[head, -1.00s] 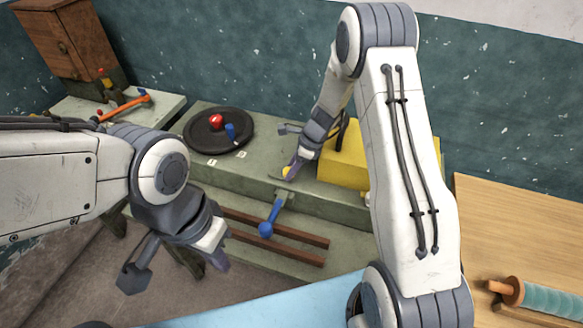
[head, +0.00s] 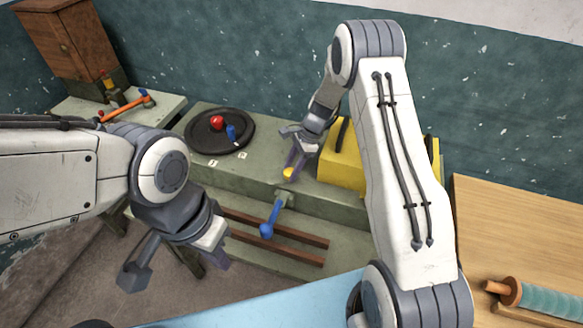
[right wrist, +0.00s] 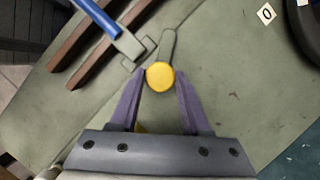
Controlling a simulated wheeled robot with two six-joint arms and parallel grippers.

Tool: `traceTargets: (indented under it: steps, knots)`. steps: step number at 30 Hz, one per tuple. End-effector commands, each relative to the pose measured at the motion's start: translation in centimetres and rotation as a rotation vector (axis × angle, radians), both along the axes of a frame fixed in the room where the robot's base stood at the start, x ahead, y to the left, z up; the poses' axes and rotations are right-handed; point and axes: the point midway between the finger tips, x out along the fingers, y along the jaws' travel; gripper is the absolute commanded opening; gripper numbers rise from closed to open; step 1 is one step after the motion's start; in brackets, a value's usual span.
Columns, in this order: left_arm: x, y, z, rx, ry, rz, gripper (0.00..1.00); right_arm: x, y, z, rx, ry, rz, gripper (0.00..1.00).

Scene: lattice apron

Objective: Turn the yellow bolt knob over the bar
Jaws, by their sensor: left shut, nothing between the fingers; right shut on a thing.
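The yellow bolt knob (head: 288,173) sits at the front edge of the grey-green bench. In the right wrist view the round knob (right wrist: 160,76) lies between the purple fingertips of my right gripper (right wrist: 161,78), which is shut on it. A short grey arm (right wrist: 168,46) runs from the knob. That lever (head: 272,216) also shows in the head view, hanging from the bench front. I cannot tell clearly which part is the bar. My left gripper (head: 220,262) is shut and empty, low at the left, away from the knob.
A yellow block (head: 342,160) stands right of the knob, close to my right gripper. A black round plate (head: 205,146) with red and blue knobs lies to the left. Dark rails (head: 275,243) run below the bench front. A wooden table (head: 510,225) is at the right.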

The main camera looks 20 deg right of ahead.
Motion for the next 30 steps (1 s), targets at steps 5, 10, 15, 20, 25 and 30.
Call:
traceTargets:
  steps: [5,10,15,20,25,30]
  knots:
    - [0.0,0.0,-0.2,0.0,0.0,0.0,0.0,0.3,0.0,0.0,-0.001,-0.004,0.171,0.0]
    - [0.0,0.0,-0.6,0.0,0.0,0.0,0.0,0.4,0.0,-0.1,-0.001,-0.003,0.332,0.0]
    - [0.0,0.0,-1.0,0.0,0.0,-0.001,0.0,0.5,0.1,-0.1,-0.001,-0.002,0.494,0.0]
    - [0.0,0.0,-1.3,0.0,0.0,-0.001,0.0,0.6,0.2,-0.1,-0.002,-0.003,0.641,0.0]
    - [0.0,0.0,-1.6,0.0,0.0,-0.001,0.0,0.7,0.3,0.0,-0.002,-0.003,0.775,0.0]
    - [0.0,0.0,-1.8,0.0,0.0,-0.001,0.0,0.7,0.3,0.0,-0.003,-0.003,0.881,0.0]
